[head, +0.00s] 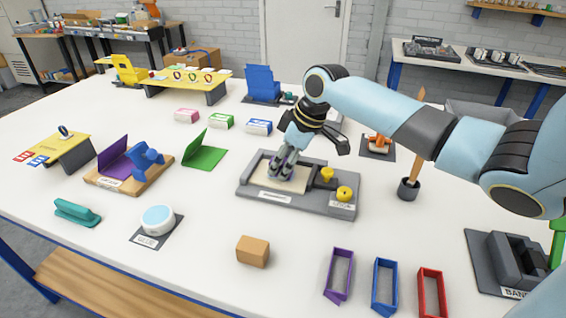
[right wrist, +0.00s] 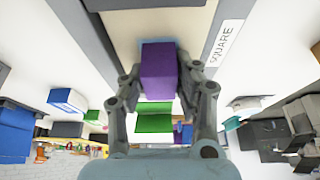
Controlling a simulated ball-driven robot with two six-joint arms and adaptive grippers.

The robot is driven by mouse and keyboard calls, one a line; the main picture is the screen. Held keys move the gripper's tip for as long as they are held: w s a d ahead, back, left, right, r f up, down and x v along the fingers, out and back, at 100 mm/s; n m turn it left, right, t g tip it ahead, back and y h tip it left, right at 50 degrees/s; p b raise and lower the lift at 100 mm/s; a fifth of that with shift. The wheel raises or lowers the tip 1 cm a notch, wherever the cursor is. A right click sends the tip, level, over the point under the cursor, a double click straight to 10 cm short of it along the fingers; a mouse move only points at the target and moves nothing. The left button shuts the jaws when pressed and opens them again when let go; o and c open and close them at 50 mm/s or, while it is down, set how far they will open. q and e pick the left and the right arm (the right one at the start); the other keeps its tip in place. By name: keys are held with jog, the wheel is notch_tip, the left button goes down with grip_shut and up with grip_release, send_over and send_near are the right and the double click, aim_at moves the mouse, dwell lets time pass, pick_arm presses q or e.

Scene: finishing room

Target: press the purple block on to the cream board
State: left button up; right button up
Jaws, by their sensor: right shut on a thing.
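The purple block (right wrist: 158,72) is between the two fingers of my right gripper (right wrist: 160,75), which is shut on it. In the head view my right gripper (head: 284,167) points down over the cream board (head: 262,181). The fingers mostly hide the block there. The cream board lies in a grey fixture (head: 252,203) and also shows behind the block in the right wrist view (right wrist: 125,30). I cannot tell whether the block touches the board. My left gripper is not in view.
The fixture has two yellow knobs (head: 344,193) on its right. A tan block (head: 253,251) and purple (head: 338,275), blue (head: 384,285) and red (head: 431,292) frames lie in front. A green folded piece (head: 206,152) stands left. The white table is clear between them.

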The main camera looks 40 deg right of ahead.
jog(key=shift+s+f, duration=0.15)
jog(key=shift+f, duration=0.1)
dwell(1.2)
jog(key=shift+r+p, duration=0.2)
jog(key=shift+p, duration=0.3)
jog(key=o, duration=1.1)
jog(key=shift+o, duration=0.2)
jog(key=shift+r, duration=0.1)
jog(key=shift+r+p, duration=4)
jog(key=shift+p, duration=0.2)
jog(key=shift+f, duration=0.1)
